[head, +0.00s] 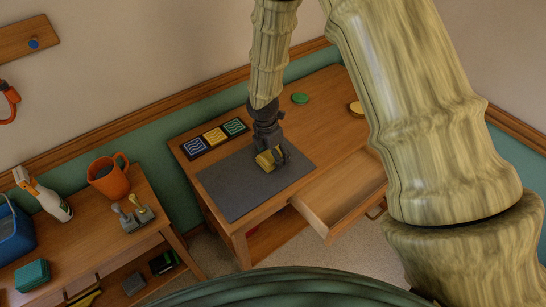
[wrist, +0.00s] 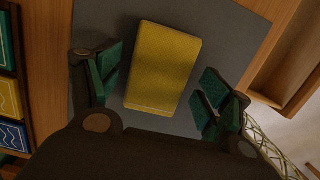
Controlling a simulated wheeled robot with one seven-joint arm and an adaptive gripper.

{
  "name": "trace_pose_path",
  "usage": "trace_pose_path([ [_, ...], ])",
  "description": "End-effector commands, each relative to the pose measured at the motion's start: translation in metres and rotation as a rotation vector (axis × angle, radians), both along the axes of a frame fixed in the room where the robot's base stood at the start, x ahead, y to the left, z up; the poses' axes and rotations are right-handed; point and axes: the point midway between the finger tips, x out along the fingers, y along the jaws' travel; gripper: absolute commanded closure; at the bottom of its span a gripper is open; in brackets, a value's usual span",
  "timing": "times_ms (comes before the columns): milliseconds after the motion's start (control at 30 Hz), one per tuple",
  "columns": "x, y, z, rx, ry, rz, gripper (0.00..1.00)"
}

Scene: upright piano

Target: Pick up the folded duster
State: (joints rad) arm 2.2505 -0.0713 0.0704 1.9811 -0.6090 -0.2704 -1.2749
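The folded duster looks like a yellow block-like pad (wrist: 163,68) lying on a dark grey mat (head: 235,187) on the wooden table. In the head view the duster (head: 265,161) is partly hidden by my gripper. My gripper (head: 271,150) points down over it. In the wrist view my gripper (wrist: 158,95) is open, with one green-padded finger on each side of the duster and grey mat showing between the pads and its sides. The fingers do not appear to touch it.
An open, empty drawer (head: 340,192) juts from the table's front. Three patterned tiles (head: 215,136) lie behind the mat. A green disc (head: 299,98) sits at the back.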

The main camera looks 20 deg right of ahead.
Motion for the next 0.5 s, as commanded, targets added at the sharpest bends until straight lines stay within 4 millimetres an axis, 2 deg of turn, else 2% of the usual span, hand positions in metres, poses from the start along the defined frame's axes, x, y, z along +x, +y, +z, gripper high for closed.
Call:
trace_pose_path([
  [33, -0.0001, 0.0000, 0.0000, 0.000, 0.000, 0.000, 0.38],
  [167, -0.0001, 0.0000, 0.0001, 0.000, 0.000, 0.000, 0.62],
  [200, -0.0001, 0.0000, 0.0001, 0.000, 0.000, 0.000, 0.65],
  [500, 0.0000, 0.0000, 0.0008, 0.000, 0.000, 0.000, 0.65],
])
